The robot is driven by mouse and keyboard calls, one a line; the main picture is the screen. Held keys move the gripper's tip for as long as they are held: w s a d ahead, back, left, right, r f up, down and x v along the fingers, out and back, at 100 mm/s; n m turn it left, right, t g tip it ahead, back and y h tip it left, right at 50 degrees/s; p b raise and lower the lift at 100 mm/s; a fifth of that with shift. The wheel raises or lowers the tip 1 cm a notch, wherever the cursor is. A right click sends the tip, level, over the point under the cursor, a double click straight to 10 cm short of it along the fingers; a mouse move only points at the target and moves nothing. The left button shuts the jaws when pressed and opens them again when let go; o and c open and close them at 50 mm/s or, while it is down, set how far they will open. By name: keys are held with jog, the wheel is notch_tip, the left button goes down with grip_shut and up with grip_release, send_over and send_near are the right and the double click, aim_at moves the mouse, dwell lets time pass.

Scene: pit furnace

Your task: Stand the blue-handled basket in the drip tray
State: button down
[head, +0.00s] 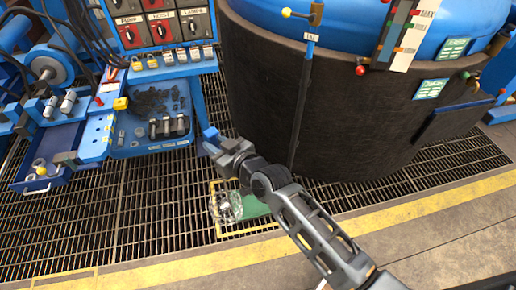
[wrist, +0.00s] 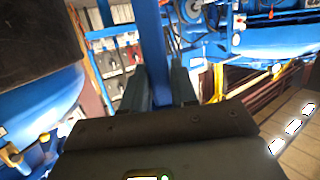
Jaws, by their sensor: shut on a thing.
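My gripper (head: 212,142) is shut on a blue bar (head: 208,132), which looks like the basket's handle. In the wrist view the blue handle (wrist: 155,55) stands between the two fingers. A round, pale wire basket (head: 228,206) shows below my gripper in the head view. Its link to the handle is hidden behind my gripper, and I cannot tell whether it hangs or rests. A green flat piece (head: 256,206), possibly the drip tray, lies on the floor beside and partly behind the basket, within a yellow outline; my arm covers part of it.
A large dark round furnace (head: 345,110) with a blue top stands at the right. A blue bench (head: 150,125) with dark parts and a switch panel (head: 165,20) stand at the left. An open blue drawer (head: 50,178) juts out. Floor grating (head: 150,205) is clear in front.

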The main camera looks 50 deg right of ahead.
jog(key=d+f+m+h+b, duration=0.2)
jog(key=d+f+b, duration=1.4)
jog(key=d+b, duration=0.4)
notch_tip(320, 180, down, 9)
jog(key=a+b, duration=0.1)
jog(key=b, duration=0.7)
jog(key=shift+w+a+f+t, duration=0.2)
jog(key=shift+w+t, duration=0.1)
jog(key=shift+w, duration=0.15)
jog(key=shift+w+d+b, duration=0.25)
jog(key=shift+w+b, duration=0.1)
jog(key=shift+b, duration=0.05)
jog(key=shift+w+d, duration=0.3)
jog(key=shift+w, duration=0.3)
jog(key=shift+f+b, duration=0.2)
jog(key=shift+b, duration=0.25)
